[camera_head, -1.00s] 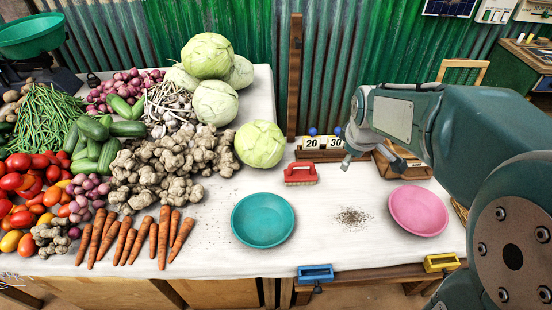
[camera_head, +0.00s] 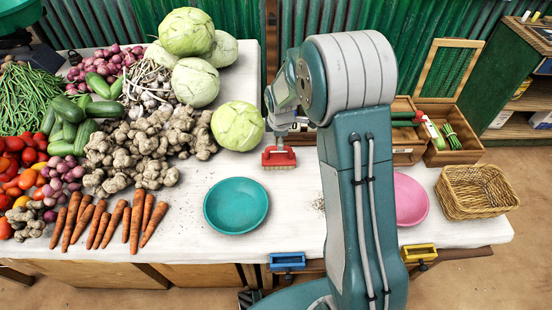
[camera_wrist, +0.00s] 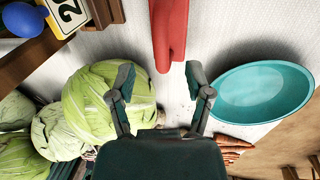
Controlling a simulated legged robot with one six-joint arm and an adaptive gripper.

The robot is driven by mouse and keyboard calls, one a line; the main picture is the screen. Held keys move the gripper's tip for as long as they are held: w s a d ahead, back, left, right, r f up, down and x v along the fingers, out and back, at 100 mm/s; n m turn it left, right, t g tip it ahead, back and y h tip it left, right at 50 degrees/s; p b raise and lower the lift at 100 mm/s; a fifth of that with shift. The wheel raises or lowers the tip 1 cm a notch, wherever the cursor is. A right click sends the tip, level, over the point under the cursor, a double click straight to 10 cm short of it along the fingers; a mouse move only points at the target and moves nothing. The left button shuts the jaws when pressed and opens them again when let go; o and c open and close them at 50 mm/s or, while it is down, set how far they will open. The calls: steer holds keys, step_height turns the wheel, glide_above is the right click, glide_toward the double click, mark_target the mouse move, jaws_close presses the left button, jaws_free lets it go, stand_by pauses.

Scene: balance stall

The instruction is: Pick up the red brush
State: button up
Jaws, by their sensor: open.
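The red brush (camera_head: 278,157) stands bristles down on the white table cloth, between the nearest cabbage and my arm. In the wrist view the red brush (camera_wrist: 169,32) shows as a long red shape at the top middle, ahead of my fingers. My gripper (camera_wrist: 158,82) is open, with its two fingers apart and nothing between them. The brush lines up with the gap between the fingertips. In the head view my gripper (camera_head: 283,134) is just behind and above the brush, partly hidden by my own wrist.
A teal bowl (camera_head: 236,206) lies in front of the brush. A cabbage (camera_head: 238,126) sits close on its left. A pink bowl (camera_head: 409,200) is partly behind my arm. A wicker basket (camera_head: 476,192) stands at the right. A number block (camera_wrist: 66,14) shows in the wrist view.

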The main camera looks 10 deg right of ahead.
mark_target(279, 156)
steer(key=shift+w+d+f, duration=0.1)
steer(key=shift+d+f, duration=0.1)
steer(key=shift+f, duration=0.5)
steer(key=f, duration=0.3)
steer(key=shift+w+f, duration=0.3)
steer(key=shift+f, duration=0.05)
steer(key=shift+w+a+f, duration=0.15)
steer(key=shift+a+f, duration=0.05)
steer(key=shift+f, duration=0.25)
jaws_close()
